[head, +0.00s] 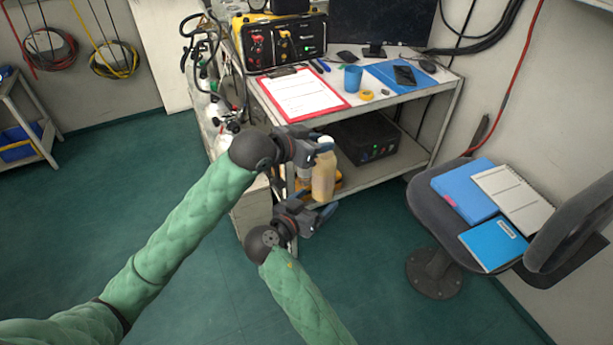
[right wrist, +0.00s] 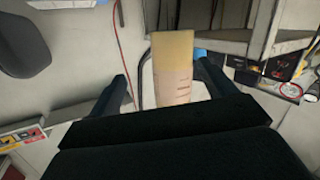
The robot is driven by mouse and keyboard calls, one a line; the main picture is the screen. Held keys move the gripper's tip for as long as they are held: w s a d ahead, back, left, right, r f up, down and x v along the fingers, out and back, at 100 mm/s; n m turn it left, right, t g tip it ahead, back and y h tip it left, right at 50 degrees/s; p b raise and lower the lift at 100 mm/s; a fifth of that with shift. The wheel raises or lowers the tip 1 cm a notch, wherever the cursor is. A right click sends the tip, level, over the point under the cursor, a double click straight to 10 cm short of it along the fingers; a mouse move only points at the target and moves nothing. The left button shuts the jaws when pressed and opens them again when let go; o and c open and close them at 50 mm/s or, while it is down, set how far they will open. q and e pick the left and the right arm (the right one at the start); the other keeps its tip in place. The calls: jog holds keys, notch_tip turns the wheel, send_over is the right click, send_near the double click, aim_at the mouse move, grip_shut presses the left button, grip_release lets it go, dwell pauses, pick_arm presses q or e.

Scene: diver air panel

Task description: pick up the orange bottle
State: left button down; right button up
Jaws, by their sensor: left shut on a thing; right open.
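The pale orange, see-through bottle (head: 323,177) with a white cap hangs roughly upright in front of the workbench. My left gripper (head: 318,146) is shut on it near the top, just below the cap. My right gripper (head: 320,213) is open, close to the bottle's lower end. In the right wrist view the bottle (right wrist: 173,68) shows between the two spread fingers of my right gripper (right wrist: 165,90), with gaps on both sides.
The workbench (head: 425,92) carries a red clipboard (head: 298,94), a blue cup (head: 353,78), yellow tape and a monitor. A black box (head: 365,138) stands on its lower shelf. A chair (head: 425,200) with folders stands at right. Gas cylinders stand behind my left arm.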

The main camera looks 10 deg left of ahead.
aim_at(314, 172)
jog(key=w+r+m+h, duration=0.1)
jog(key=w+a+r+m+h, duration=0.1)
jog(key=r, duration=0.1)
jog(key=a+r+m+h, duration=0.1)
jog(key=shift+w+a+r, duration=0.1)
jog(key=shift+w+r, duration=0.3)
jog(key=shift+w+r+m+g+h, duration=0.2)
jog(key=shift+r+m+g+h, duration=0.2)
jog(key=shift+r+m+h, duration=0.25)
jog(key=shift+x, duration=3.65)
jog(key=c, duration=1.2)
pick_arm(q)
jog(key=c, duration=1)
grip_release()
pick_arm(e)
jog(key=shift+c, duration=1.1)
